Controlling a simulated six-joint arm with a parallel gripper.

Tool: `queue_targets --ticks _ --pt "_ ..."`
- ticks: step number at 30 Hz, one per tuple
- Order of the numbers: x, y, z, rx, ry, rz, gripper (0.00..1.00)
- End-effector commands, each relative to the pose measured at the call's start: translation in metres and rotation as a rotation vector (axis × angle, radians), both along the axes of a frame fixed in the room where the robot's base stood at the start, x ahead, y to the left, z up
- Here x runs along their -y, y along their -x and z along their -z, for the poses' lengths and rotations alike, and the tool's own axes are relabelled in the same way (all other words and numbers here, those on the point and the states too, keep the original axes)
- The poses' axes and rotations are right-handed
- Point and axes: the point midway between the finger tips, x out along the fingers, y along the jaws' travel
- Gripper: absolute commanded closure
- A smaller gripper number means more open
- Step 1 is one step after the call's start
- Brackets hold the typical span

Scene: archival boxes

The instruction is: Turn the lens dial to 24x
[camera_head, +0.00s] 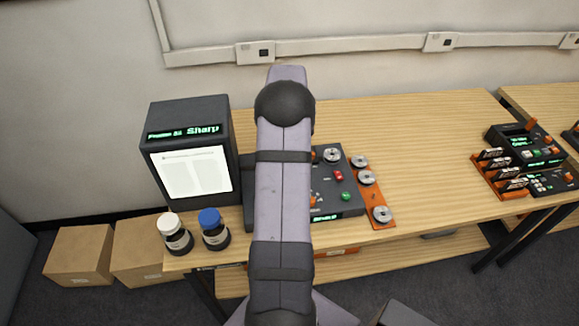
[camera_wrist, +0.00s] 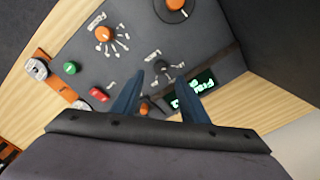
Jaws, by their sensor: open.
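In the wrist view, a dark control panel (camera_wrist: 125,60) carries an orange dial (camera_wrist: 103,33) ringed by white labels, too small to read. I cannot tell for sure which is the lens dial. My gripper (camera_wrist: 162,82) is open over the panel, its two blue fingers either side of the small knob's area. Whether they touch the panel is unclear. In the head view my arm hides the gripper and much of the panel (camera_head: 325,185).
A reader screen (camera_head: 190,172) reads "Sharp" at its top. White-capped (camera_head: 172,234) and blue-capped (camera_head: 213,230) bottles stand by the table's front edge. An orange tray (camera_head: 372,205) holds metal reels. Red (camera_wrist: 98,94) and green (camera_wrist: 70,68) buttons and a lit display (camera_wrist: 195,88) are near my fingers.

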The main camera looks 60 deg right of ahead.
Motion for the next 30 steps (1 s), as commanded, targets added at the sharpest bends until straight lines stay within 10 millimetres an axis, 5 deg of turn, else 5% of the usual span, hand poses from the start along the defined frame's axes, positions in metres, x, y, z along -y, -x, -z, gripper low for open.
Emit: queue_targets --ticks 15,27,30 --pt "-0.001 0.000 0.058 -0.001 -0.001 -0.003 0.60" --pt "0.000 0.000 0.065 0.001 0.001 -0.003 0.60" --pt "0.000 0.000 0.065 0.000 0.001 -0.003 0.84"
